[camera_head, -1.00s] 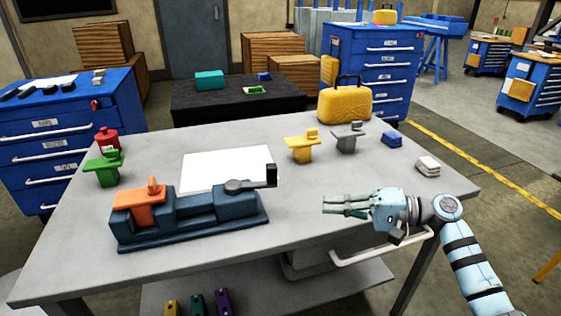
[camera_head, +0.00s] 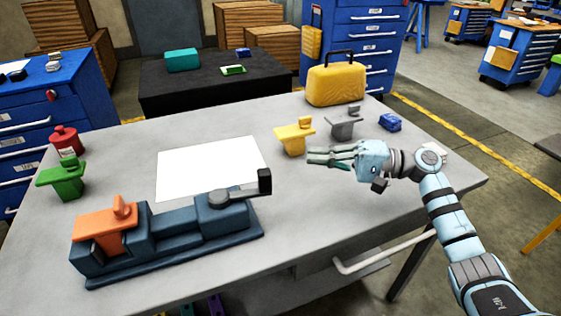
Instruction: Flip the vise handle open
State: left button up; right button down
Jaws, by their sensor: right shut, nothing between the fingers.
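The dark blue vise (camera_head: 170,236) sits on the grey table at the front left, with an orange block (camera_head: 104,226) at its left end. Its handle (camera_head: 244,191) is a grey lever with an upright black grip, at the vise's right end, pointing right. My right gripper (camera_head: 310,157) is shut and empty. It is over the table to the right of the handle, clearly apart from it, with fingers pointing left. My left gripper is not in view.
A yellow part (camera_head: 294,137) stands just behind my right gripper, with a grey part (camera_head: 345,124) and a blue block (camera_head: 390,122) nearby. A white sheet (camera_head: 212,166) lies behind the vise. A green part (camera_head: 62,180) and red can (camera_head: 66,141) stand at left. A yellow case (camera_head: 336,84) stands at the back.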

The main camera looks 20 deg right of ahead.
jog(key=x, duration=1)
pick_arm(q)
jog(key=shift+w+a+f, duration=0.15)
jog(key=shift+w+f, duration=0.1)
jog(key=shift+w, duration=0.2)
pick_arm(e)
jog(key=s, duration=0.3)
jog(key=shift+s+a+f, duration=0.1)
jog(key=shift+s+a, duration=0.05)
jog(key=shift+s, duration=0.2)
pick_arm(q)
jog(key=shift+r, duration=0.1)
